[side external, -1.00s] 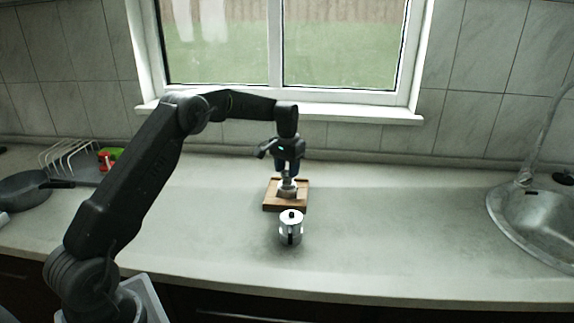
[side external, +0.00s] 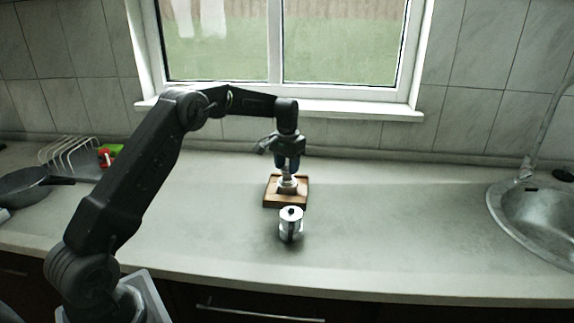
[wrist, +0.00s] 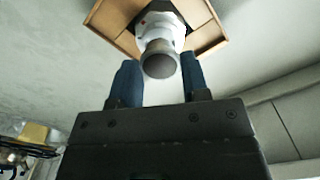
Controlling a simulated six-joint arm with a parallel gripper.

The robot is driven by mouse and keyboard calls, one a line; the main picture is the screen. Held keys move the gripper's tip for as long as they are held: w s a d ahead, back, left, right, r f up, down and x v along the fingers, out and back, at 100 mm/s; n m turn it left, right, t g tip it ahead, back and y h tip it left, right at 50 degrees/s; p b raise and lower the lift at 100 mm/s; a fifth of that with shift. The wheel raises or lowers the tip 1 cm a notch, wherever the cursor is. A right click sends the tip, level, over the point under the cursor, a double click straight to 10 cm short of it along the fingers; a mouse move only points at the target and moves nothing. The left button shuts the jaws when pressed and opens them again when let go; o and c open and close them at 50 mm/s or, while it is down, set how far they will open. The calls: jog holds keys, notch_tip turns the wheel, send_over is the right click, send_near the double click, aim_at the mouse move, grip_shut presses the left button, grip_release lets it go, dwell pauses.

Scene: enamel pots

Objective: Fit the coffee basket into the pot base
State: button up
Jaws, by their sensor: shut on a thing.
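The pot base (side external: 287,188) is a pale metal vessel standing on a small wooden board. It also shows in the wrist view (wrist: 158,27), near the top centre. My gripper (side external: 287,172) points down right above the pot base. In the wrist view my gripper (wrist: 160,75) has its two blue fingers on either side of the coffee basket (wrist: 160,60), a grey round metal piece. The gripper is shut on it. The basket overlaps the pot base in the picture, and I cannot tell whether it touches it or is inside it.
The wooden board (side external: 272,200) lies on the grey counter. A silver pot top (side external: 291,228) with a black knob stands just in front of it. A dark pan (side external: 22,187) and dish rack (side external: 70,155) are at far left, the sink (side external: 535,215) at far right. Counter between is clear.

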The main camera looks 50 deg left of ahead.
jog(key=shift+f, duration=1.3)
dwell(0.4)
jog(key=o, duration=0.9)
jog(key=shift+r, duration=0.15)
notch_tip(320, 180, up, 14)
jog(key=s+d+r+m+t, duration=0.1)
jog(key=s+d+r+t, duration=0.1)
jog(key=s+d+r, duration=0.6)
jog(key=s+d+m+t, duration=0.1)
jog(key=s+d, duration=0.5)
jog(key=s, duration=0.3)
jog(key=s+d+t, duration=0.1)
jog(key=s+d, duration=0.4)
jog(key=s, duration=0.4)
jog(key=shift+m+t, duration=0.4)
jog(key=shift+t, duration=0.4)
jog(key=s+d+f, duration=0.1)
jog(key=s, duration=0.2)
jog(key=s+d+f, duration=0.1)
jog(key=s+f, duration=0.1)
jog(key=s+d+f, duration=0.1)
jog(key=s, duration=0.2)
jog(key=shift+s+f, duration=0.3)
jog(key=shift+f, duration=0.1)
